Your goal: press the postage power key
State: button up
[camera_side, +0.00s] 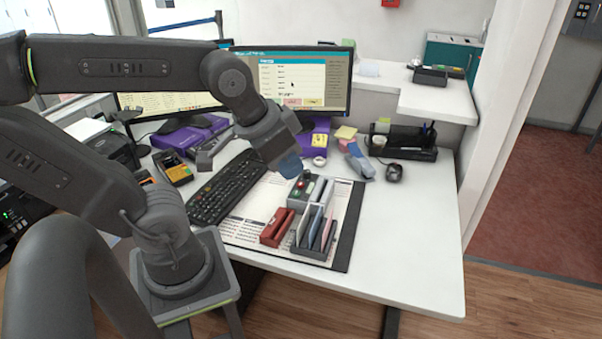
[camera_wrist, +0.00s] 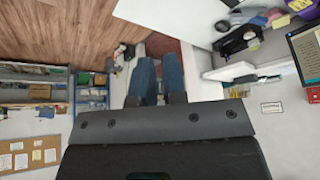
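My gripper (camera_side: 291,168) hangs over the desk mat in the side view, its blue fingertips pointing down, just above a small grey unit (camera_side: 318,186) with red and green spots on top. In the wrist view my gripper (camera_wrist: 159,78) shows two blue fingers slightly apart with nothing between them. I cannot make out which key is the postage power key. A dark keypad device (camera_side: 174,169) with a yellow-orange patch stands left of the keyboard. The wrist view does not show the grey unit.
A black keyboard (camera_side: 228,187) lies left of my gripper. A red holder (camera_side: 277,228) and a grey holder with upright cards (camera_side: 316,232) stand on the dark-edged mat (camera_side: 347,243). A monitor (camera_side: 343,70) stands behind, a mouse (camera_side: 394,173) to the right. The desk's right front is clear.

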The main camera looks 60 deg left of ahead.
jog(key=shift+n+g+y, duration=0.4)
jog(key=shift+n+g, duration=0.3)
jog(key=shift+n, duration=0.2)
jog(key=w+a, duration=0.1)
jog(key=w, duration=0.1)
jog(key=w+a, duration=0.2)
jog(key=w, duration=0.1)
jog(key=w+a, duration=0.2)
jog(key=shift+w+a+f, duration=0.1)
jog(key=shift+w+f, duration=0.2)
grip_shut()
jog(key=n+g, duration=0.4)
jog(key=n, duration=0.1)
send_over(301, 183)
notch_tip(301, 183, down, 22)
jog(key=shift+h, duration=0.4)
jog(key=shift+f, duration=3.45)
jog(key=shift+f, duration=0.7)
jog(key=shift+r, duration=0.75)
jog(key=shift+r, duration=1.4)
